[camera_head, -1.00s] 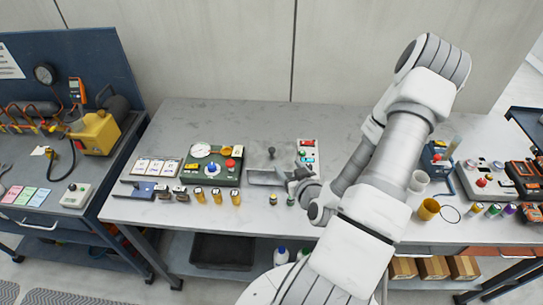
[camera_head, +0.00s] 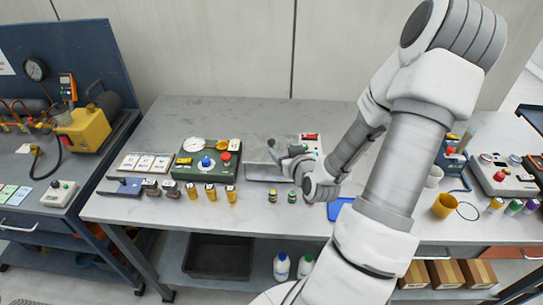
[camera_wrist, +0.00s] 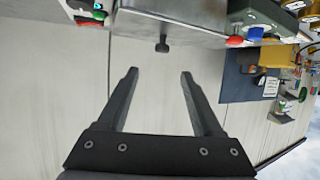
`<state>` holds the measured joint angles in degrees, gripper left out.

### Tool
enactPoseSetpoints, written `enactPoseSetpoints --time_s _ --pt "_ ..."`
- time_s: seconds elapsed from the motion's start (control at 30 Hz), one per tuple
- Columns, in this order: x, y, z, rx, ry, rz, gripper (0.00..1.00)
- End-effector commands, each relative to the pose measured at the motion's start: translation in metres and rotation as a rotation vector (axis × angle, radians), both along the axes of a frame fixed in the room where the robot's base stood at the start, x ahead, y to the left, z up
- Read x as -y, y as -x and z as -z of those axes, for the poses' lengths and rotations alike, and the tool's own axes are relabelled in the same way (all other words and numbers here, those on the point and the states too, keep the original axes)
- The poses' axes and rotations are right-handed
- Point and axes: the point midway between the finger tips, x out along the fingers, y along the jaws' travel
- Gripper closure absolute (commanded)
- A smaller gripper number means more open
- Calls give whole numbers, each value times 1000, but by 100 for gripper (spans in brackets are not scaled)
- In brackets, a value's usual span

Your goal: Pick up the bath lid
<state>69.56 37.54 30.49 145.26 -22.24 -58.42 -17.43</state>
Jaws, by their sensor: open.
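The bath (camera_head: 262,174) is a grey metal box on the workbench, right of the green control panel. Its flat metal lid (camera_head: 254,151) covers the top and is partly hidden by my gripper (camera_head: 277,150). In the wrist view, which is turned upside down, the lid's small dark knob (camera_wrist: 162,46) sticks out from the lid. My gripper (camera_wrist: 159,74) is open and empty there. The knob lies ahead of its fingertips, roughly in line with the gap between them, and does not touch either finger.
The green control panel (camera_head: 207,164) stands close left of the bath. Several amber jars (camera_head: 212,192) line the bench front, with two small vials (camera_head: 282,196) before the bath. A switch panel (camera_head: 311,147) stands to its right. The bench behind is clear.

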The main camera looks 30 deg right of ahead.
Motion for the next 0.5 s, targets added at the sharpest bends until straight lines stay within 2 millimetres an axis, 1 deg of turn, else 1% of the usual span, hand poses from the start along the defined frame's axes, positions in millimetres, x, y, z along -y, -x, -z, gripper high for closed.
enactPoseSetpoints --time_s 0.03,0.27,0.3,0.4,0.5 --pt "1 -2 6 3 5 0 33" --pt "3 -12 10 1 5 1 33" --pt "4 -20 9 0 -1 -1 33" --pt "8 -35 15 1 -2 0 33" --pt "11 -46 19 -1 0 0 33"
